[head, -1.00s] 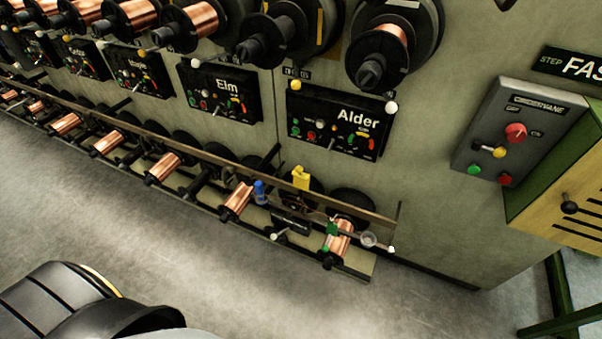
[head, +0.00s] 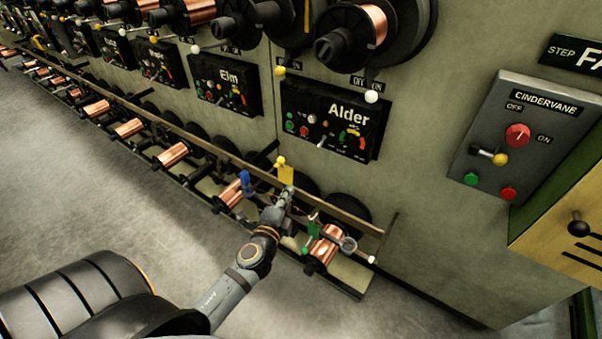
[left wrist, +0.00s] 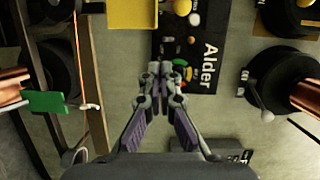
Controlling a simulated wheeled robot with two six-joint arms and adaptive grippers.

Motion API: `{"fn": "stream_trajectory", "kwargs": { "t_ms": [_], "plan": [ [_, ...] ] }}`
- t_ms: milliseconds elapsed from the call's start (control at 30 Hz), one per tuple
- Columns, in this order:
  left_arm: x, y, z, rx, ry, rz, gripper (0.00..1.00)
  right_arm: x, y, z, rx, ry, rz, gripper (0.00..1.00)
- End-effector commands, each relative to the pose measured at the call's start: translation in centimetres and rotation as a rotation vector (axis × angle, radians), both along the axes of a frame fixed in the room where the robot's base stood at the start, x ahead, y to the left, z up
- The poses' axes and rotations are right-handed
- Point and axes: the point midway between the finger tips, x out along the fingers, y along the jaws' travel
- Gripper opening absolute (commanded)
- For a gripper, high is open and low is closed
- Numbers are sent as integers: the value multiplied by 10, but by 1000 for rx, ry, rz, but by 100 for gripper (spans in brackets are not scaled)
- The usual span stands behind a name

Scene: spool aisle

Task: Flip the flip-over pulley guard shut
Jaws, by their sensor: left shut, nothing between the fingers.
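The likely pulley guard is a small yellow plate (head: 286,174) with a yellow ball on top, standing up near the low rail below the Alder panel. My left gripper (head: 288,193) is just below and in front of the plate in the head view. In the left wrist view its fingers (left wrist: 158,72) are together and empty, with a gap to the plate. The arm and gripper hide the pulley area. My right gripper is not in view.
The rail (head: 345,214) runs along the machine, with a blue-topped part (head: 245,183) left of my gripper and a green part (head: 313,224) and copper spool (head: 323,246) right of it. The Alder panel (head: 330,118) is above. The floor in front is clear.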

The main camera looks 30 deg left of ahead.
Motion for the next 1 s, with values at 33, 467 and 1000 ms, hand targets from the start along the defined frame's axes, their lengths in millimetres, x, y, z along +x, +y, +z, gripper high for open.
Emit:
{"fn": "stream_trajectory", "kwargs": {
  "t_ms": [33,467,1000],
  "plan": [
    [0,-2,10,22,-21,-4,0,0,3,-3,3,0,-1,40],
    [1,-3,25,47,-45,-7,0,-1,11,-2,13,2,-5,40],
    [96,16,25,46,-47,-6,0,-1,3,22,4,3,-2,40]
  ]
}}
